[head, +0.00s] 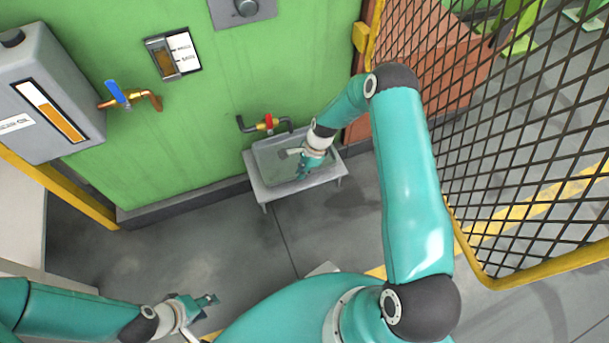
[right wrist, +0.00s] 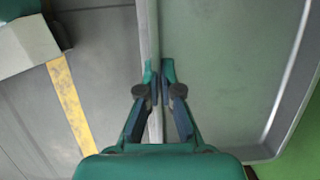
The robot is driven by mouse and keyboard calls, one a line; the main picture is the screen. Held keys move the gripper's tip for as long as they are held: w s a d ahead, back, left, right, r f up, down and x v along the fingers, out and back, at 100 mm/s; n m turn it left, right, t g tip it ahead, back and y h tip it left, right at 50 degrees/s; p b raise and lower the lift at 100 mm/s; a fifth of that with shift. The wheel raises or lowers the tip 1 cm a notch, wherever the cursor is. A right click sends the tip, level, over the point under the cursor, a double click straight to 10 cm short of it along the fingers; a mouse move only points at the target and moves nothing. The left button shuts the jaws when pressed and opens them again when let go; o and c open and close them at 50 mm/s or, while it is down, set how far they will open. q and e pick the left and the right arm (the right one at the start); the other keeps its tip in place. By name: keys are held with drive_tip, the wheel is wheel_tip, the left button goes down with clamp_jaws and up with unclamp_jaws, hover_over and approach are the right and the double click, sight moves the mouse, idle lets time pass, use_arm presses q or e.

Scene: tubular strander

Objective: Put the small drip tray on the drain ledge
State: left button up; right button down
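The small drip tray (head: 272,163) is a shallow grey rectangular pan. In the head view it lies on the drain ledge (head: 258,190), a low grey stand with short legs against the green wall, below a red-handled valve. My right gripper (head: 302,176) is at the tray's near side. In the right wrist view my right gripper (right wrist: 160,68) has its fingers on both sides of the rim of the drip tray (right wrist: 225,75), close together and shut on it. My left gripper (head: 211,300) is low at the left, away from the tray, too small to judge its opening.
The red-handled valve (head: 268,122) and its pipe stick out above the tray. A grey oil box (head: 45,90) and a blue-handled valve (head: 118,94) are on the wall at left. Yellow-framed mesh fencing (head: 520,130) stands at right. Floor before the ledge is clear.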

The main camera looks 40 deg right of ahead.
wheel_tip(320, 180, down, 3)
drive_tip(key=shift+f+b, duration=0.1)
drive_tip(key=shift+b, duration=0.25)
drive_tip(key=c, duration=1.3)
unclamp_jaws()
